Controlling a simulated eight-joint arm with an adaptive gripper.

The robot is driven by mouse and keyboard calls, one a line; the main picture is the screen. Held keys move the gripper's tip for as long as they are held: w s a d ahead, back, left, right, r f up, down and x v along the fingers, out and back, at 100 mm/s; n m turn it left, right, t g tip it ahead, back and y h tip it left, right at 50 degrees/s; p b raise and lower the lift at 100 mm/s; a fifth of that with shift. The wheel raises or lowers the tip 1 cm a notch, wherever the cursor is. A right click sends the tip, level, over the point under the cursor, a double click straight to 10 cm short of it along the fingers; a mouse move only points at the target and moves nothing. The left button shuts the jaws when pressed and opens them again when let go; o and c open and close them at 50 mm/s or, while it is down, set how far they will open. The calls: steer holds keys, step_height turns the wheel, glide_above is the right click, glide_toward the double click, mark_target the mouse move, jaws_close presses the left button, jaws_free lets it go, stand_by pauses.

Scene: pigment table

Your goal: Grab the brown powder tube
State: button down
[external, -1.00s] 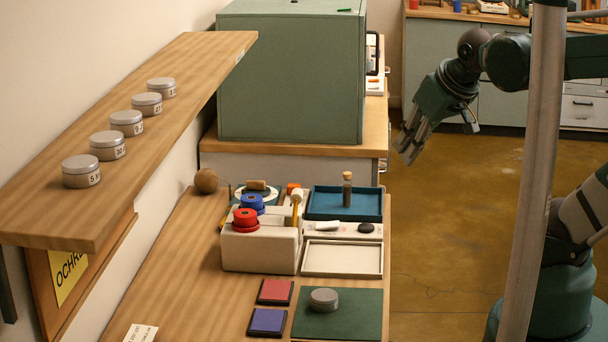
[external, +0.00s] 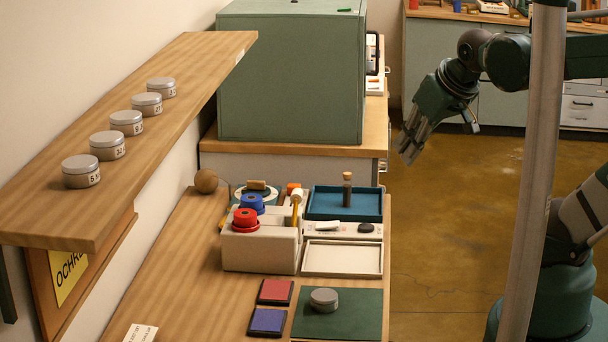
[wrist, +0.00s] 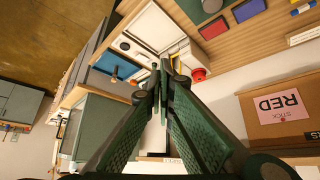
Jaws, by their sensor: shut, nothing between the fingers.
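The tube of brown powder (external: 347,190) has a cork-coloured top and stands upright in the blue tray (external: 322,208) in the external view. My gripper (external: 407,157) hangs over the floor, to the right of the table and higher than the tray, well apart from the tube. In the wrist view my gripper's fingers (wrist: 163,68) meet at their tips with nothing between them.
An empty white tray (external: 343,259) lies in front. A green cabinet (external: 290,75) rises behind. Several lidded tins stand on the shelf (external: 190,95) at left. Open floor lies right of the table.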

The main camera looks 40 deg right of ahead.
steer(key=c, duration=3.2)
jaws_free()
steer(key=o, duration=1)
steer(key=shift+o, duration=0.2)
steer(key=shift+w, duration=0.1)
